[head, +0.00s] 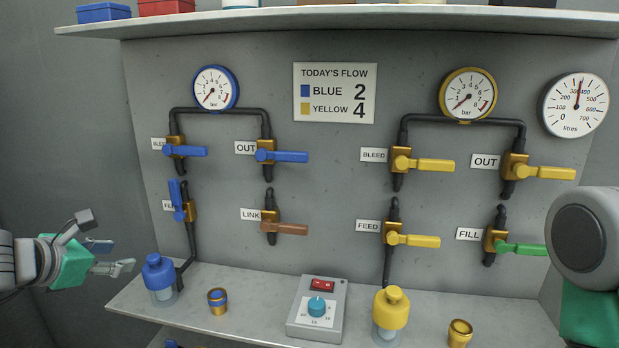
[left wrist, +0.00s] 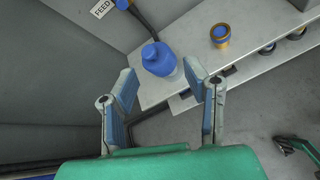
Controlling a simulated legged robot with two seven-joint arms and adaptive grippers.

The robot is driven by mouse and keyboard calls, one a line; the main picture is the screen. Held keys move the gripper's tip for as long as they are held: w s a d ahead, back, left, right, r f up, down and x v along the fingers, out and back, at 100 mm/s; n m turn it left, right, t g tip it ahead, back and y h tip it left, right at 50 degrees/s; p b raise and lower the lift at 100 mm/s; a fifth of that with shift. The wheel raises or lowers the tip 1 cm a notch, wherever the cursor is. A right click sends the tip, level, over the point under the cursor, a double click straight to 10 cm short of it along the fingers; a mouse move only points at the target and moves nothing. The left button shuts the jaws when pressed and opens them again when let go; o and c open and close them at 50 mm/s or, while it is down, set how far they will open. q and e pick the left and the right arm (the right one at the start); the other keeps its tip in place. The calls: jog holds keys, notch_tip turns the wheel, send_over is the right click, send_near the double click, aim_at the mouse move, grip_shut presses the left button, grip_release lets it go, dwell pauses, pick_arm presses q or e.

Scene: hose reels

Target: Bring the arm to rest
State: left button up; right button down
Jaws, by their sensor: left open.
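My left gripper (head: 105,243) is at the far left of the head view, open and empty, left of the blue-capped bottle (head: 159,279) and touching nothing. In the left wrist view its two fingers (left wrist: 162,90) are spread apart, with the blue bottle (left wrist: 158,58) beyond them on the shelf. A grey round link of my right arm (head: 579,237) fills the right edge of the head view. A dark, green-backed part (left wrist: 297,147) at the right of the left wrist view looks like my right gripper, too small to tell its state.
The wall panel (head: 330,165) carries gauges, pipes and valves. The blue feed handle (head: 177,200) stands upright; the other handles lie about level. The lower shelf (head: 250,290) holds a blue-banded cup (head: 217,302), a control box (head: 317,308), a yellow bottle (head: 390,315) and a gold cup (head: 459,333).

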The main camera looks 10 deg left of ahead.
pick_arm(q)
jog(key=s+d+f+m+g, duration=0.3)
jog(key=s+d+f+m, duration=0.25)
jog(key=f+m, duration=0.4)
jog(key=s+d+f+m+g, duration=0.3)
jog(key=s+d+f+m, duration=0.3)
jog(key=f, duration=0.6)
jog(key=s+f+m+g, duration=0.2)
jog(key=s+f+m, duration=0.3)
jog(key=s+m, duration=0.2)
jog(key=s+d+f+m+g+y, duration=0.1)
jog(key=s+f+m+g, duration=0.2)
jog(key=s+f+m, duration=0.3)
jog(key=s+m, duration=0.2)
jog(key=s, duration=0.2)
jog(key=shift+s+f, duration=0.25)
jog(key=shift+s, duration=0.05)
jog(key=shift+w+m, duration=0.1)
jog(key=shift+m, duration=0.15)
